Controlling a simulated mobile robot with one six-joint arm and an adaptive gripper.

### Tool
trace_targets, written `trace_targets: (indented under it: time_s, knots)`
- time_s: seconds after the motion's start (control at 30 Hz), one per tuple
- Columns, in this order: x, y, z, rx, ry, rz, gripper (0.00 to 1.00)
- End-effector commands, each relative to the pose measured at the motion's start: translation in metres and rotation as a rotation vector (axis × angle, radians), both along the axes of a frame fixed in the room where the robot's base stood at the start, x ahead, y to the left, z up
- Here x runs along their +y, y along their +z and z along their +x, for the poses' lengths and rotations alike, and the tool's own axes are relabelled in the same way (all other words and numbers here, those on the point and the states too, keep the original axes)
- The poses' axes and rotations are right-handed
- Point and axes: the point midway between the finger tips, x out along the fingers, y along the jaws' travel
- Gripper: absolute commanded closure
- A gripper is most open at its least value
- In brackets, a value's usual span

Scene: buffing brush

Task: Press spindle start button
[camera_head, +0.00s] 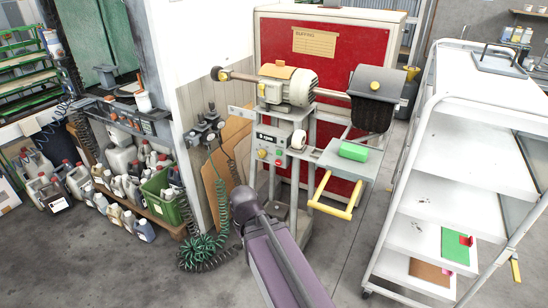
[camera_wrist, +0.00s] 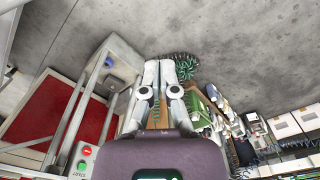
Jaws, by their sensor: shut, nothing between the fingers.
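In the wrist view a light button box at lower left carries a red button (camera_wrist: 87,151) above a green button (camera_wrist: 82,166). My gripper (camera_wrist: 160,64) is shut and empty in the wrist view, its fingers pointing away over the floor. The button box is to the left of the fingers and apart from them. In the head view my purple arm is in front of the stand; the gripper cannot be made out.
The motor (camera_head: 288,88) and dark buffing brush (camera_head: 373,105) sit on top of the stand. A yellow handle (camera_head: 333,196) juts out at front right. A white shelf cart (camera_head: 455,165) stands right. Jugs (camera_head: 60,190) and a green coiled hose (camera_head: 205,250) lie left.

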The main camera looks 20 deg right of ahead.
Motion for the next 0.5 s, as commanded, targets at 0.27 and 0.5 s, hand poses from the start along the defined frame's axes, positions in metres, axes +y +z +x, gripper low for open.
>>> trace_targets:
  time_s: [0.27, 0.5]
  knots:
    - [-0.017, -0.012, 0.017, -0.026, 0.061, -0.067, 1.00]
    - [-0.059, -0.038, 0.067, -0.081, 0.287, -0.298, 1.00]
